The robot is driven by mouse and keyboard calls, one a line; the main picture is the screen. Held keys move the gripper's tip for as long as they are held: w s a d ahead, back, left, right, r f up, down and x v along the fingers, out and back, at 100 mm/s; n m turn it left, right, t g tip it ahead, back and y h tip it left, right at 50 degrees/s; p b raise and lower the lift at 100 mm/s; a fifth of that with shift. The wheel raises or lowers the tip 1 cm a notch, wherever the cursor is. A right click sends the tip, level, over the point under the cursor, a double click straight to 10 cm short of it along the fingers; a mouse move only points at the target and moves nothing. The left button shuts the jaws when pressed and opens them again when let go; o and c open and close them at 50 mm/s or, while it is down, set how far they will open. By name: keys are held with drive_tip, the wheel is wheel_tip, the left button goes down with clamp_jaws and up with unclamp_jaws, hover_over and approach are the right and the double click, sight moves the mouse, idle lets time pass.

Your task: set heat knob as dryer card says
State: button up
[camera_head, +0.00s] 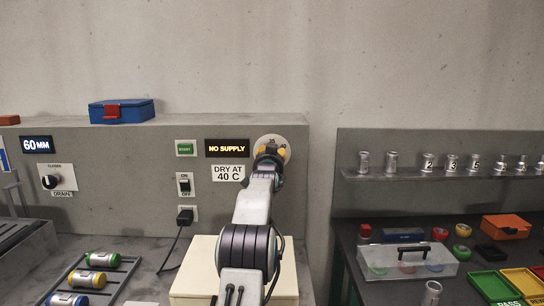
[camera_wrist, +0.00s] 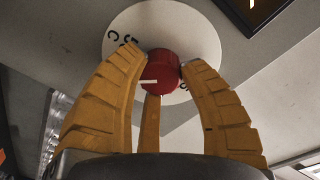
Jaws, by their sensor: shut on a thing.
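The dryer card (camera_head: 231,172) on the grey panel reads "DRY AT 40 C". The heat knob (camera_wrist: 164,68) is red with a white pointer line and sits on a round pale dial (camera_wrist: 203,40). In the wrist view the pointer line lies roughly level, toward the left. Part of the dial's lettering shows at its left; the value at the pointer cannot be read. My gripper (camera_head: 270,153) is at the dial in the head view and hides the knob there. In the wrist view its yellow fingers are shut on the knob from both sides.
The display (camera_head: 227,148) reads "NO SUPPLY". A green start button (camera_head: 186,148), an ON/OFF switch (camera_head: 184,185) and a plug with a cord (camera_head: 185,216) are left of my arm. A blue box (camera_head: 121,111) stands on the panel's top. A dark bench is at right.

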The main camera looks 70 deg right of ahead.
drive_tip(key=shift+r, duration=0.15)
drive_tip(key=c, duration=0.4)
drive_tip(key=shift+r+n+b, duration=0.1)
drive_tip(key=shift+n+b, duration=0.65)
drive_tip(key=shift+n, duration=0.85)
drive_tip(key=shift+a, duration=0.1)
drive_tip(key=o, duration=1.2)
drive_tip(key=v, duration=1.2)
drive_tip(key=shift+f, duration=0.3)
